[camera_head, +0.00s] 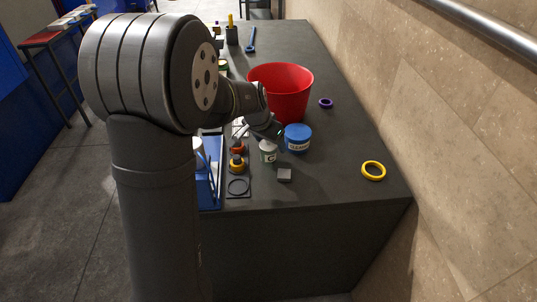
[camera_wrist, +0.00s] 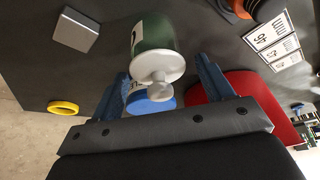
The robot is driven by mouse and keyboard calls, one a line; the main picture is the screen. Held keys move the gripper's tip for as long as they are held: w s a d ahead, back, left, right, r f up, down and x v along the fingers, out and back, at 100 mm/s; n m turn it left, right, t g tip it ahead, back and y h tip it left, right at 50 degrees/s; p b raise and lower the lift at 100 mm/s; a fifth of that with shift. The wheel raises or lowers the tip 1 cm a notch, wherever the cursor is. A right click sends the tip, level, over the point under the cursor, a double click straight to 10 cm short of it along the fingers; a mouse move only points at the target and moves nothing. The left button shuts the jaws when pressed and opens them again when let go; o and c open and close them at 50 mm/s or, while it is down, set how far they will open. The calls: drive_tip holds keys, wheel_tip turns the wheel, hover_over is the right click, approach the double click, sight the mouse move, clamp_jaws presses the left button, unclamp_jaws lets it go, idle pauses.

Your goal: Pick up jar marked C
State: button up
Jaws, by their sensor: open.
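A small jar (camera_head: 268,151) with a green body, a pale label and a grey knobbed lid stands on the dark counter near its front. In the wrist view the jar (camera_wrist: 155,45) appears close up, just beyond my fingertips. A dark mark shows partly on its label; I cannot read the letter. My gripper (camera_head: 263,131) is just above the jar in the head view. In the wrist view my gripper (camera_wrist: 164,72) is open, its two blue fingers on either side of the lid knob with gaps. Another green jar (camera_head: 223,67) stands farther back, partly hidden by my arm.
A blue-lidded tub (camera_head: 298,138) stands close to the jar's right. A red bucket (camera_head: 285,92) is behind it. A grey block (camera_head: 284,175) lies in front. Orange-black knobs (camera_head: 237,162) are at left. A yellow ring (camera_head: 373,170) and purple ring (camera_head: 326,103) lie right, with clear counter between.

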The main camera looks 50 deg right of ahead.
drive_tip(key=shift+f, duration=0.1)
drive_tip(key=shift+c, duration=0.2)
clamp_jaws()
idle(0.4)
